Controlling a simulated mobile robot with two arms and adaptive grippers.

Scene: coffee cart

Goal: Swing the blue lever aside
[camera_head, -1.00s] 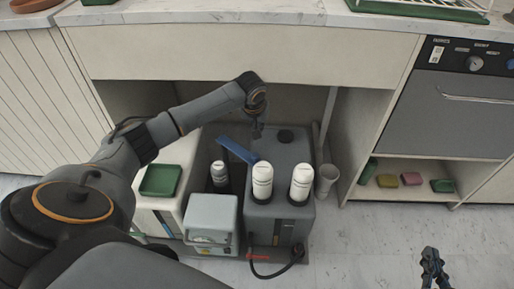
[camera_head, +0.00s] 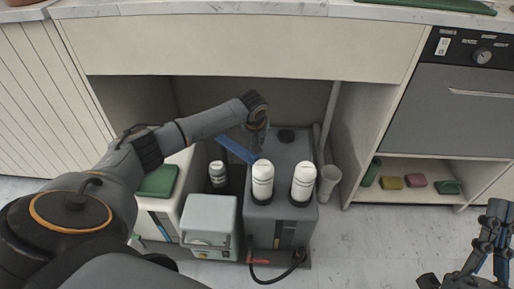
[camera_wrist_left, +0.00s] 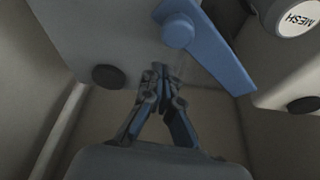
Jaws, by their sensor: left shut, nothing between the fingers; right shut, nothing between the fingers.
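The blue lever (camera_head: 236,150) lies slanted over the left part of the dark grey tank, behind the white-capped bottles. In the left wrist view the lever (camera_wrist_left: 217,55) runs down to the right from its round pivot (camera_wrist_left: 178,31). My left gripper (camera_head: 259,142) is shut and empty, beside the lever on its right in the head view. In the left wrist view its closed fingertips (camera_wrist_left: 160,70) are close to the lever's pivot end. I cannot tell whether they touch it. My right gripper (camera_head: 497,208) is shut and empty at the lower right, far from the lever.
Two white bottles (camera_head: 303,182) stand on the grey tank (camera_head: 283,222). A grey box (camera_head: 210,215) and a green-topped white container (camera_head: 158,180) stand to the left. Cabinet walls and the counter (camera_head: 250,50) enclose the recess.

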